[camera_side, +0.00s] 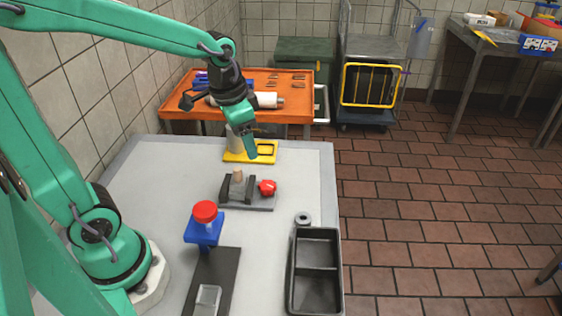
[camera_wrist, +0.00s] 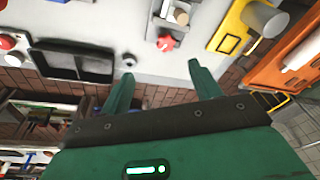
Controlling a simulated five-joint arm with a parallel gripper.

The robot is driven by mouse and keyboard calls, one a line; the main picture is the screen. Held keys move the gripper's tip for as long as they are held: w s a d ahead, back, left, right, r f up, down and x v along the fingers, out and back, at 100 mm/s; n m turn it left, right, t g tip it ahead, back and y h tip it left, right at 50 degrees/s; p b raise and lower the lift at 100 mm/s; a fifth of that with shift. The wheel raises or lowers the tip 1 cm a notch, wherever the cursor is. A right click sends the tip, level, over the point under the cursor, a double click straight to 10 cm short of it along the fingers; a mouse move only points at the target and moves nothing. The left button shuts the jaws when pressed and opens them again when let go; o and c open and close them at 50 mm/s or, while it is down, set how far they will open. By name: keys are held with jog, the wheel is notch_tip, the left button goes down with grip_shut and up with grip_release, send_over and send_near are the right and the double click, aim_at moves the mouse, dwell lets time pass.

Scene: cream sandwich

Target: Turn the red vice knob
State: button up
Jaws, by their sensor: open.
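The red vice knob (camera_side: 267,187) sits on the right side of a dark grey vice (camera_side: 262,206) on the table. It also shows in the wrist view (camera_wrist: 166,42), beyond the fingertips and roughly between them in the picture. A tan cylinder (camera_side: 238,174) stands upright between the vice jaws. My gripper (camera_side: 255,155) is in the air, pointing down, above and behind the knob in the side view. In the wrist view its two fingers (camera_wrist: 160,70) are spread apart with nothing between them. It is not touching the knob.
A yellow fixture (camera_side: 268,157) with a whitish cylinder stands behind the vice. A blue stand with a red top (camera_side: 204,212) is in front. A black two-compartment tray (camera_side: 315,268) and grey ring (camera_side: 303,218) lie front right. An orange table (camera_side: 235,105) stands behind.

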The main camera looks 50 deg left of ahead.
aim_at(267, 185)
jog(key=w+f, duration=0.2)
jog(key=f, duration=0.1)
jog(key=w+f+m+g, duration=0.1)
jog(key=w+f, duration=0.1)
jog(key=w+f+m+g, duration=0.1)
jog(key=w+f, duration=0.1)
jog(key=f, duration=0.1)
jog(key=shift+a+f, duration=0.25)
jog(key=shift+f, duration=0.1)
jog(key=shift+f, duration=0.1)
jog(key=shift+f, duration=3.75)
jog(key=shift+c, duration=0.4)
jog(key=c, duration=0.9)
jog(key=shift+m, duration=0.3)
jog(key=shift+m, duration=2.3)
